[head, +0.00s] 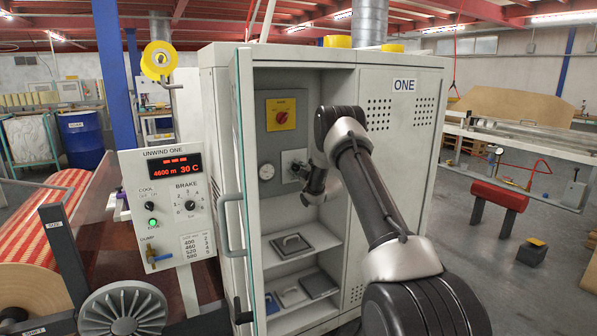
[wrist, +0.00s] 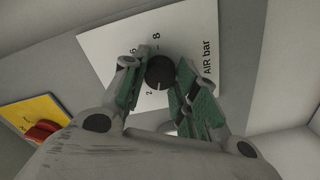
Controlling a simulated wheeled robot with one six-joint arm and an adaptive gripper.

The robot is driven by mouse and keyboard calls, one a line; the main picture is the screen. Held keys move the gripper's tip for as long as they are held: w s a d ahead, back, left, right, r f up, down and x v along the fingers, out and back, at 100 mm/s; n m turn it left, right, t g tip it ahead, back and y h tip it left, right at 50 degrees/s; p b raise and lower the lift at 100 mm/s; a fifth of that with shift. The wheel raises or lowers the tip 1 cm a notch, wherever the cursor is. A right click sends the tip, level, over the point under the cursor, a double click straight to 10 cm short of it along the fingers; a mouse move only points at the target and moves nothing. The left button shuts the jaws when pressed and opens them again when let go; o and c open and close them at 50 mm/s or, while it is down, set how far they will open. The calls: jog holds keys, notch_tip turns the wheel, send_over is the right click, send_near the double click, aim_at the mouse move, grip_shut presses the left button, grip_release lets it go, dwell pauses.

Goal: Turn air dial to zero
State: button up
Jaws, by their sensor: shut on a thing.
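The air dial is a small black round knob (wrist: 160,70) on a white plate (wrist: 105,52) marked "AIR bar". Numbers 2, 6 and 8 show around it in the wrist view, and a pale pointer mark shows at the knob's lower edge, near the 2 side. My gripper (wrist: 158,75) has its green-padded fingers on both sides of the knob, shut on it. In the head view my gripper (head: 300,169) reaches into the open cabinet at the plate (head: 291,157); the knob is hidden there.
A red knob on a yellow plate (head: 272,105) sits above, inside the cabinet (head: 405,150). Shelves (head: 288,242) with flat items lie below. The glass door (head: 239,170) stands open on the left, near the UNWIND ONE panel (head: 137,170).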

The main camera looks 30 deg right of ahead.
jog(key=n, duration=0.5)
jog(key=shift+f+n, duration=0.1)
jog(key=shift+n, duration=0.6)
jog(key=o, duration=1)
jog(key=shift+o, duration=0.2)
jog(key=s, duration=1.2)
jog(key=shift+d, duration=0.2)
